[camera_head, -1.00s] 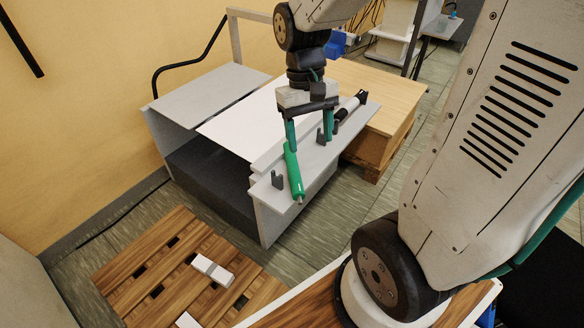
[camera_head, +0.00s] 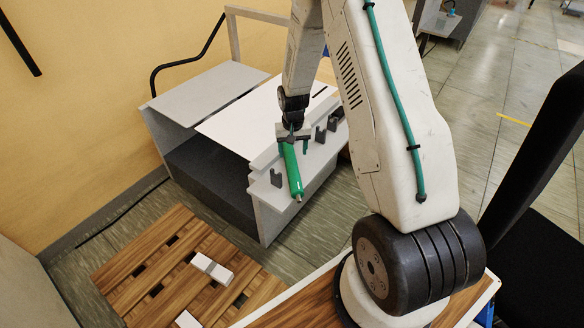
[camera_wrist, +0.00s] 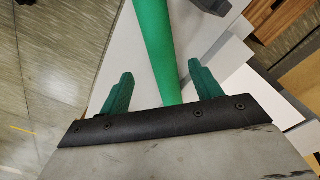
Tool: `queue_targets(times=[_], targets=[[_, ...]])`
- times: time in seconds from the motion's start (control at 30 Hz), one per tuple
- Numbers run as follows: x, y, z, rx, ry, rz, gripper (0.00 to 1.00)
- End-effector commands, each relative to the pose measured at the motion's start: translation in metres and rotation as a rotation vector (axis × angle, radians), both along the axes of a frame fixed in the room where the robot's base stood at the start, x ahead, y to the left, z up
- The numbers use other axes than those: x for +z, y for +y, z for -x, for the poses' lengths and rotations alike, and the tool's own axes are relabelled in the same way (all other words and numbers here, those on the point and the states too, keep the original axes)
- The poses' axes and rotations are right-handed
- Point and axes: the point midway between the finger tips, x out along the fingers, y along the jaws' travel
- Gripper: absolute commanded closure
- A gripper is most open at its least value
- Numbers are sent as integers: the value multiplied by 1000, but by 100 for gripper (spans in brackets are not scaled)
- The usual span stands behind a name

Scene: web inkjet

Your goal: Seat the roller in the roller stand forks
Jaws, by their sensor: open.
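The green roller (camera_head: 292,170) lies on the grey shelf (camera_head: 318,160) of the machine, its near end reaching past the front edge. A dark fork (camera_head: 276,178) stands to its left, apart from it. Two more dark forks (camera_head: 320,134) (camera_head: 332,123) stand to its right. My gripper (camera_head: 294,145) is over the roller's far end. In the wrist view, the open green fingers (camera_wrist: 162,90) stand on either side of the roller (camera_wrist: 165,40), with gaps. Part of a dark fork (camera_wrist: 212,5) shows at the top. The roller's far end is hidden by my gripper.
The white machine top (camera_head: 240,120) lies behind the shelf. A wooden pallet (camera_head: 175,255) with small white boxes (camera_head: 212,268) is on the floor at the lower left. Open floor (camera_head: 325,215) lies in front of the shelf.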

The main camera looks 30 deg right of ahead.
Motion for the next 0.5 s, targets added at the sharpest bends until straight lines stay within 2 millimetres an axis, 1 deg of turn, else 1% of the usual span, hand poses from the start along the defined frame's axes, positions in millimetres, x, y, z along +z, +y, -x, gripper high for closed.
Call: queue_targets(times=[0.03, 0.27, 0.4, 0.5], targets=[[-6, 0, 0, -2, 2, -1, 36], [-32, 2, 1, -2, 4, -1, 36], [-55, 5, 3, -2, 6, -2, 36], [-67, 4, 2, -2, 4, -1, 36]])
